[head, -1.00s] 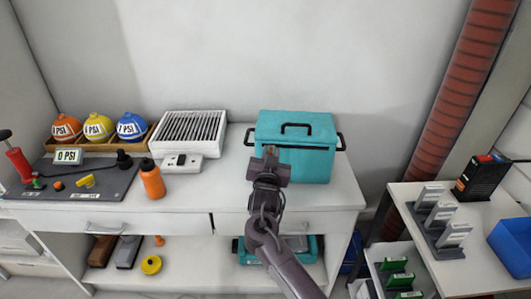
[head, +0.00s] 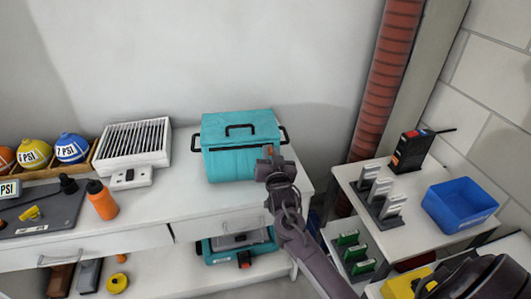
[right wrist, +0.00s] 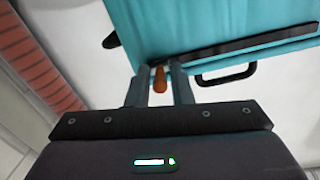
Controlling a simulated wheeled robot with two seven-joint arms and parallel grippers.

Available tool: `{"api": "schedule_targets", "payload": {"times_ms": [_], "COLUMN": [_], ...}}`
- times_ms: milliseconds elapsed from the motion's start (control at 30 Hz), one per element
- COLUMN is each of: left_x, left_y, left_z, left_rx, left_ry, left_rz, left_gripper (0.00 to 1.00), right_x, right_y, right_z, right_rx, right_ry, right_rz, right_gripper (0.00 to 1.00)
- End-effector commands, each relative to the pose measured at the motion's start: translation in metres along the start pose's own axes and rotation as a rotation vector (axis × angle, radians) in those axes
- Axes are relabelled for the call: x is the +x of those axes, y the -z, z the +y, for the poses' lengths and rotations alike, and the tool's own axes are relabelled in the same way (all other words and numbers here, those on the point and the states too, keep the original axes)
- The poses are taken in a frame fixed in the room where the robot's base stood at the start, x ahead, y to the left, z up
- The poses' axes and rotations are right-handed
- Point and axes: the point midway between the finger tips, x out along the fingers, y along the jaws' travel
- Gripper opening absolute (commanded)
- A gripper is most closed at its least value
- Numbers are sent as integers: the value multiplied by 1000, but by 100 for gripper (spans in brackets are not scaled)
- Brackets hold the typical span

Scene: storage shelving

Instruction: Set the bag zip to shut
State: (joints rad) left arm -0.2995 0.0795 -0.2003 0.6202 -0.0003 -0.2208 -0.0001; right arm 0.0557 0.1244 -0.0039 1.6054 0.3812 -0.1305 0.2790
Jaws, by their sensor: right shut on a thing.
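The teal bag (head: 232,165) stands on the white counter, with a black handle on its lid and a black loop at each side. A dark zip line (head: 232,148) runs along its upper front; I cannot tell whether the zip is fully shut. My right gripper (head: 271,162) is at the right end of this line. In the right wrist view, its fingers (right wrist: 159,90) are shut on a small orange zip pull (right wrist: 160,77), beside the end of a long dark strip (right wrist: 245,47) on the bag. My left gripper is not in view.
An orange bottle (head: 102,200) and a white vented box (head: 133,143) stand left of the bag. On the right, a side table (head: 420,235) holds a blue bin (head: 459,204) and a dark rack (head: 384,208). A red ribbed pipe (head: 381,90) rises behind it.

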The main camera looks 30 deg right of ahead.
Motion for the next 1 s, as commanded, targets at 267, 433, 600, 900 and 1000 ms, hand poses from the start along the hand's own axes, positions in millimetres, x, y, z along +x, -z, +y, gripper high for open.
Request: {"api": "schedule_targets", "payload": {"times_ms": [267,433,600,900,1000], "left_x": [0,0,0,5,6], "left_y": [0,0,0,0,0], "left_z": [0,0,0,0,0], "left_rx": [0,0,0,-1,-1], "left_ry": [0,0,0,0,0], "left_rz": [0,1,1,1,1], "left_gripper": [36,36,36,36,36], "right_x": [0,0,-2,-47,-62], "right_y": [0,0,0,-2,-2], "right_z": [4,2,2,2,3], "right_rx": [-1,-1,-1,0,1], "right_ry": [-9,-7,-5,-5,-7], "right_rz": [1,1,0,-1,-1], "right_gripper": [29,33,33,33,33]}}
